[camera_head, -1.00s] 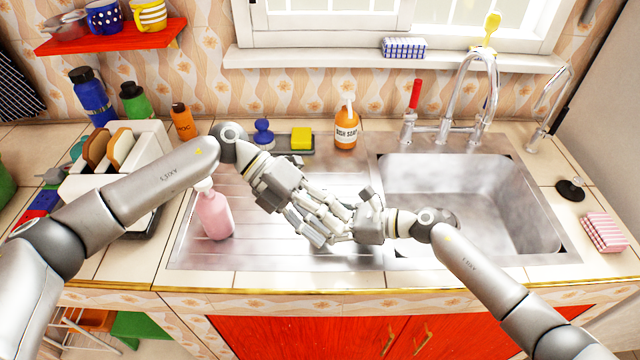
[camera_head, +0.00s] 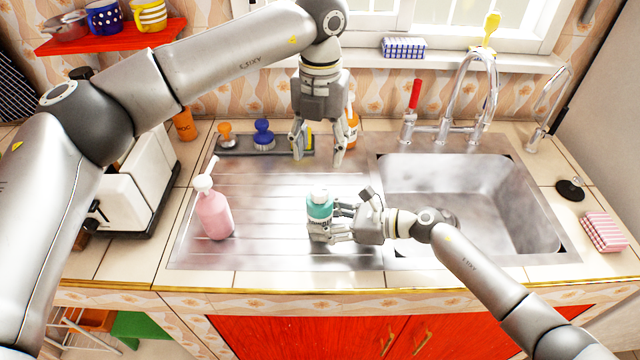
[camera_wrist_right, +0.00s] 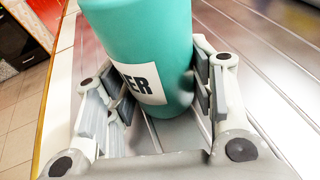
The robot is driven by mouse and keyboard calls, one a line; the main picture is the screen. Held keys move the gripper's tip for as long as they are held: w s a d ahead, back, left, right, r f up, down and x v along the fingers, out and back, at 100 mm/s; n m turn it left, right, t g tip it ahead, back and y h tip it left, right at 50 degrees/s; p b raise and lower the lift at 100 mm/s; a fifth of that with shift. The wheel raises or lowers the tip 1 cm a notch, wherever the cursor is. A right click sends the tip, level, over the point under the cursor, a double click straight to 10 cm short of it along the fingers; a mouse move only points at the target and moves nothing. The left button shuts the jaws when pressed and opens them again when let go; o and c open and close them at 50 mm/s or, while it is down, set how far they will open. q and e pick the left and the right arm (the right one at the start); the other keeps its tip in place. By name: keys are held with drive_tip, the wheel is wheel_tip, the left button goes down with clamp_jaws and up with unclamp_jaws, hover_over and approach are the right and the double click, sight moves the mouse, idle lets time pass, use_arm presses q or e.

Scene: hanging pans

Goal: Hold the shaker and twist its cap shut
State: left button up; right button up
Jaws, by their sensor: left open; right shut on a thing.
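The shaker (camera_head: 319,207) is a teal bottle with a white cap (camera_head: 319,194). It stands upright on the steel drainboard, left of the sink. My right gripper (camera_head: 322,234) is shut around its lower body from the right. In the right wrist view the teal shaker (camera_wrist_right: 145,45) sits between the fingers, with part of a black-on-white label ending in "ER"; its cap is out of that view. My left gripper (camera_head: 318,157) is open and empty, pointing down, above and behind the shaker and apart from it. The cap appears seated on the shaker; its tightness cannot be told.
A pink pump bottle (camera_head: 214,214) stands on the drainboard to the left. The sink (camera_head: 470,205) and faucet (camera_head: 470,95) are to the right. An orange soap bottle (camera_head: 352,128) and a brush tray (camera_head: 235,148) are behind. A toaster (camera_head: 125,195) stands at left.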

sight(320, 188)
use_arm(q)
wheel_tip(320, 188, down, 11)
drive_tip(key=shift+r, duration=0.2)
drive_tip(key=c, duration=1)
